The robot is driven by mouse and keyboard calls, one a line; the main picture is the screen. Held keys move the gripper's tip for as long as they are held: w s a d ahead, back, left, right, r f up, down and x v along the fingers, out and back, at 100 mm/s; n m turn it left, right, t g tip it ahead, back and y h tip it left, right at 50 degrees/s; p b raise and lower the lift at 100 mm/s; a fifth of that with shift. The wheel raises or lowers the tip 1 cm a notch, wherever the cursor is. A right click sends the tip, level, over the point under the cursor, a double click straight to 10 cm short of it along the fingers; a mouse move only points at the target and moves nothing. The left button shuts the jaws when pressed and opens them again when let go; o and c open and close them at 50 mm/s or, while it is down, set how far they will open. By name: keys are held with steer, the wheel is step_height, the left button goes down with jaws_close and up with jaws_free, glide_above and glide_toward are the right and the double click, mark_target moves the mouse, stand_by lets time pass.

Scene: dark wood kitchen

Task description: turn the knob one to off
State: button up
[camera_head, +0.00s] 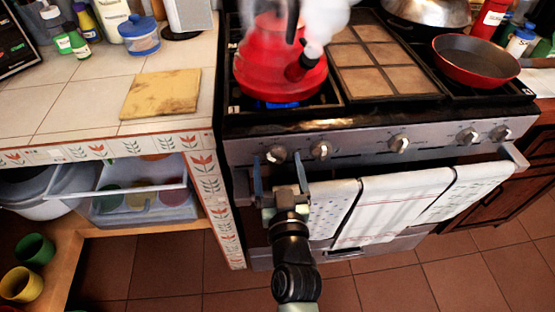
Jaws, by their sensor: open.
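A row of silver knobs runs along the stove's front panel (360,145). The leftmost knob (276,154) is at the panel's left end, and another knob (321,150) is just to its right. Which one is knob one cannot be read for certain. My gripper (278,168) is open, its two blue fingers pointing up toward the panel, one on each side of the leftmost knob in this view. Whether the fingers touch the knob cannot be told. A red kettle (270,75) gives off steam on the front left burner, where a blue flame (283,105) shows.
Towels (395,200) hang on the oven handle (514,156) right of my gripper. A tiled counter (60,95) with a cutting board (161,94) is at left. A red pan (475,60) sits on the stove's right. Open floor (450,270) lies below.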

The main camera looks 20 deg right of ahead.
steer(key=shift+w+d, duration=0.1)
steer(key=shift+w, duration=0.2)
steer(key=shift+c, duration=0.2)
steer(key=c, duration=1.3)
steer(key=shift+c, duration=0.2)
steer(key=m, duration=0.4)
steer(key=shift+p, duration=0.3)
steer(key=shift+d+m, duration=0.15)
steer(key=shift+m, duration=2.35)
